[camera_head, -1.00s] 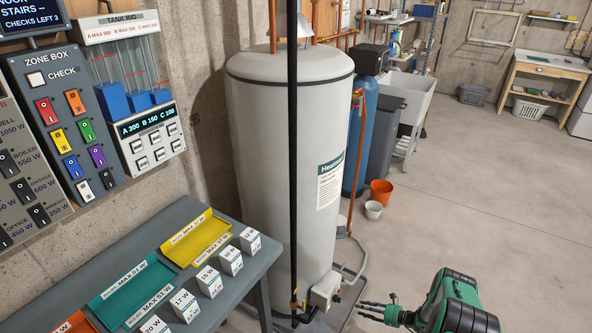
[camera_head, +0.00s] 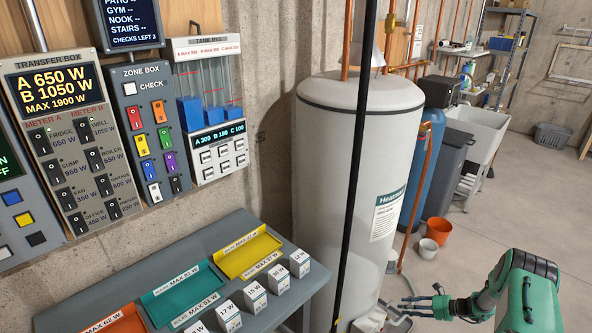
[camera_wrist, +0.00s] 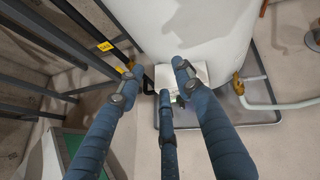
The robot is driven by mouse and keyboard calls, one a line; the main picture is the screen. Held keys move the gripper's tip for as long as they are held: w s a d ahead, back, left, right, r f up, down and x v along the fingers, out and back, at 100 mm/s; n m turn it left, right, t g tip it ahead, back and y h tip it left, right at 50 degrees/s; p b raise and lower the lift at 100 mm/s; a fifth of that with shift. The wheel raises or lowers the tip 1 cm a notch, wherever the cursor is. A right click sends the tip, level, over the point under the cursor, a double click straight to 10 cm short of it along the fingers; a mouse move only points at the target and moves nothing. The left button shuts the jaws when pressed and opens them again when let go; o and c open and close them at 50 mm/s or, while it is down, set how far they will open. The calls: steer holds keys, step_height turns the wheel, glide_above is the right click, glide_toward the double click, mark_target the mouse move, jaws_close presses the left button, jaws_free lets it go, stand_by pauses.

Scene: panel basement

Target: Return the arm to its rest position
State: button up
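My gripper (camera_head: 424,306) is at the lower right of the head view, at the end of my green arm, in front of the lower part of the water heater. Its blue fingers (camera_wrist: 164,88) are spread apart in the wrist view, with nothing between them. Past the fingertips, the wrist view shows the base of the white heater (camera_wrist: 215,35), a small white box on it and the grey drain pan (camera_wrist: 255,112). The tips look apart from these, though the exact gap is hard to judge.
The grey bench (camera_head: 210,243) holds coloured trays and several small white boxes at the left. Wall panels, including the zone box (camera_head: 148,120), hang above it. The water heater (camera_head: 340,180) and a black vertical pipe stand mid-view. Orange (camera_head: 438,231) and white buckets sit behind. Open floor lies at the right.

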steer(key=w+a+r+n+g, duration=0.2)
steer(key=a+r+n, duration=0.15)
steer(key=r, duration=1.15)
steer(key=s+a+r+n+g+h, duration=0.1)
steer(key=s+a+r+n, duration=0.3)
steer(key=r, duration=0.7)
steer(key=s+a+r+n+h, duration=0.1)
steer(key=s+a+r+h, duration=0.15)
steer(key=a+r, duration=0.6)
steer(key=s+a+r+n+g+h, duration=0.1)
steer(key=s+a+r+n, duration=0.2)
steer(key=r, duration=1)
steer(key=s+a+r+n+h, duration=0.2)
steer(key=s+a+r, duration=0.2)
steer(key=s+r, duration=0.45)
steer(key=s+a+r+n+h, duration=0.1)
steer(key=s+a+r+n, duration=0.2)
steer(key=s+r, duration=0.55)
steer(key=s+a+n+t+h, duration=0.1)
steer(key=s+n+t+h, duration=0.1)
steer(key=s, duration=1.9)
steer(key=shift+r+n+t+h, duration=0.2)
steer(key=shift+n+t+h, duration=0.15)
steer(key=shift+n+t, duration=0.7)
steer(key=shift+a+g, duration=0.1)
steer(key=shift+g, duration=0.15)
